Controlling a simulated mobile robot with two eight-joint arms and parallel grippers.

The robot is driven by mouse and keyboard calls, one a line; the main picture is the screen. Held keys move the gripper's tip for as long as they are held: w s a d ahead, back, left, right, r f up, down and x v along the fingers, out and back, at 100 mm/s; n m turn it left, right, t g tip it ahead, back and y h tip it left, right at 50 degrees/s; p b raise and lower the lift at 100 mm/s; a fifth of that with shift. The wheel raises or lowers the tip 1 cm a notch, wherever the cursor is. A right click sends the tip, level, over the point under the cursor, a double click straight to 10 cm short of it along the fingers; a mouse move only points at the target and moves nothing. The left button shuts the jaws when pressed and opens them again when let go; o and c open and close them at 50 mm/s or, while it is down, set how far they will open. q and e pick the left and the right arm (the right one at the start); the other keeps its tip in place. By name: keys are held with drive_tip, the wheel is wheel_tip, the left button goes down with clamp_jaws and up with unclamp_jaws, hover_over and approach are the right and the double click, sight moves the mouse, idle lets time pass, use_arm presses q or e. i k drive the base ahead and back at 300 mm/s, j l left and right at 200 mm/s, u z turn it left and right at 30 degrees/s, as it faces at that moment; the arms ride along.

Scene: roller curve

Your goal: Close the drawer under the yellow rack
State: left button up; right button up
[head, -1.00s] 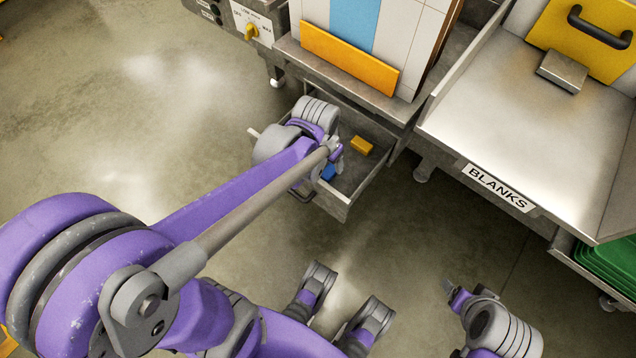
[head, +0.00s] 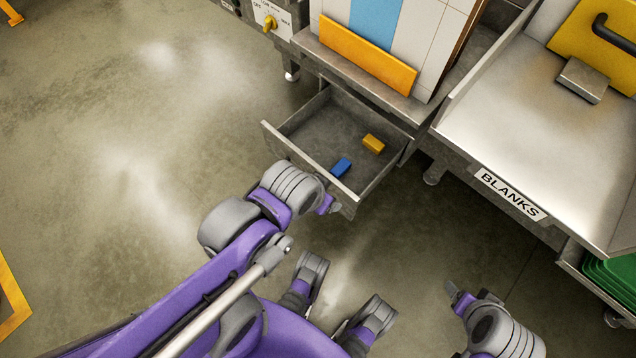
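The grey metal drawer (head: 318,122) stands pulled out under the rack with the yellow front board (head: 367,58). A yellow block (head: 373,143) and a blue block (head: 341,167) lie inside it. My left gripper (head: 333,206) is just outside the drawer front, near its lower right end. Its wrist covers part of the front and any handle there; I cannot tell if it touches, or whether its fingers are open. My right gripper (head: 455,292) is low at the right, well away from the drawer, its finger opening unclear.
A metal table labelled BLANKS (head: 510,195) stands right of the drawer, with a green crate (head: 612,278) below it. A control panel with a yellow knob (head: 270,22) is at the upper left. The floor left of the drawer is clear.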

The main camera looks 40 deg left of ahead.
sight(332, 126)
drive_tip(key=j+u, duration=0.1)
drive_tip(key=u, duration=0.8)
drive_tip(key=j+u, duration=0.1)
drive_tip(key=u, duration=0.35)
drive_tip(key=i+l, duration=0.05)
